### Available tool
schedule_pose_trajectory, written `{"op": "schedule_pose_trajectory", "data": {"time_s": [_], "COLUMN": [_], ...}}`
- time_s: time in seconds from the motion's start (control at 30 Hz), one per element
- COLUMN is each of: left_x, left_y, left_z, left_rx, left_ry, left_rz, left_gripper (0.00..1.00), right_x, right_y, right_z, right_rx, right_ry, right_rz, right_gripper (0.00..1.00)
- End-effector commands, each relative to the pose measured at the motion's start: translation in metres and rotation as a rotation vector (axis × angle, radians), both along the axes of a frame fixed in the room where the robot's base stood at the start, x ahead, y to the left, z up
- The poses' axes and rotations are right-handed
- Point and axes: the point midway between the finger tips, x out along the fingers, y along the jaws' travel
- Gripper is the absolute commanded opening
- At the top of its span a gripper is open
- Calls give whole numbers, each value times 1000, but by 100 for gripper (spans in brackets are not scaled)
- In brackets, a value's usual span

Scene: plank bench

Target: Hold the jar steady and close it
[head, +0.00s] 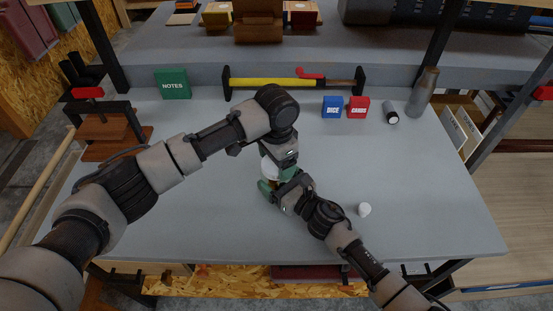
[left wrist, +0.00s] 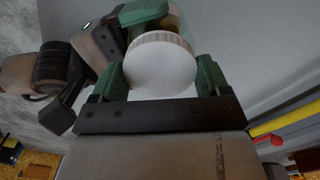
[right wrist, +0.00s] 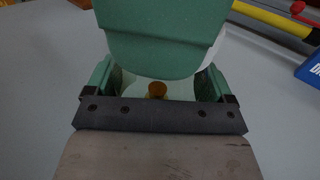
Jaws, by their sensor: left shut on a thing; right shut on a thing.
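The jar is a clear vessel with something amber inside (right wrist: 157,90), seen in the right wrist view between the green fingers of my right gripper (right wrist: 160,85), which is shut on its body. A round white lid (left wrist: 162,66) lies between the green fingers of my left gripper (left wrist: 160,80), which is shut on it. In the head view the lid (head: 268,168) shows at the top of the jar, with both grippers close together. I cannot tell whether the lid is seated. A green finger of my left gripper hides much of the lid in the right wrist view.
A small white object (head: 364,210) stands to the right on the grey bench (head: 430,200). At the back are a green NOTES box (head: 173,84), a yellow-handled tool (head: 262,84), blue DICE (head: 332,107) and red CARDS boxes (head: 358,107), and a grey bottle (head: 422,92).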

Motion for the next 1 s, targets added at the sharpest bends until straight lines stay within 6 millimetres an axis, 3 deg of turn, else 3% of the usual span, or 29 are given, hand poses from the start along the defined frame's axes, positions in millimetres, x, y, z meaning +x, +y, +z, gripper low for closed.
{"op": "schedule_pose_trajectory", "data": {"time_s": [0.23, 0.4, 0.43, 0.57, 0.83, 1.0], "left_x": [0, 0, 0, 0, 0, 0], "left_y": [0, 0, 0, 0, 0, 0], "left_z": [0, 0, 0, 0, 2, 19], "left_rx": [1, 1, 1, 1, 1, 0], "left_ry": [-2, -2, -2, -2, -2, -4], "left_rz": [-449, -460, -459, -458, -457, -458], "left_gripper": [48, 48, 81, 100, 100, 100], "right_x": [0, 0, 0, 0, 0, 0], "right_y": [0, 0, 0, 0, 0, 0], "right_z": [0, 0, 0, 0, 0, 0], "right_rx": [-1, -1, -1, -1, -1, -1], "right_ry": [1, 1, 1, 1, 1, 1], "right_rz": [0, -1, -1, -1, 0, 0], "right_gripper": [17, 17, 17, 17, 17, 17]}}
